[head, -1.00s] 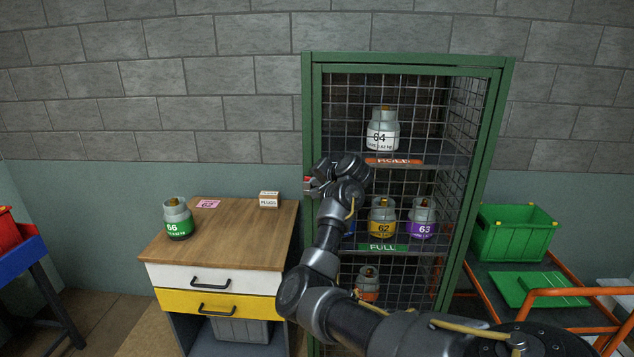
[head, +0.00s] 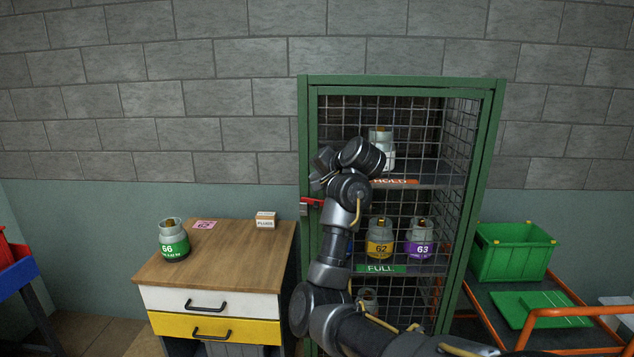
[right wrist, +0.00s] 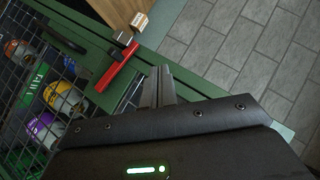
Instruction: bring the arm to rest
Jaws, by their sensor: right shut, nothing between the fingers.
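My right arm reaches up in front of the green mesh cabinet (head: 304,130). My right gripper (head: 316,184) is shut and empty, partly hidden by my own wrist in the head view. It is near the red latch handle (head: 311,202) on the cabinet's left edge, slightly above it in the picture. In the right wrist view the shut fingertips (right wrist: 160,72) show apart from the red handle (right wrist: 118,70), to its right. The cabinet door looks shut. My left gripper is not in view.
The cabinet holds a yellow-banded cylinder (head: 379,240), a purple-banded one (head: 419,240) and a partly hidden upper one (head: 381,142). A wooden-topped drawer unit (head: 225,250) bears a green-banded cylinder (head: 173,240) and a small box (head: 265,220). A green crate (head: 512,255) stands right.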

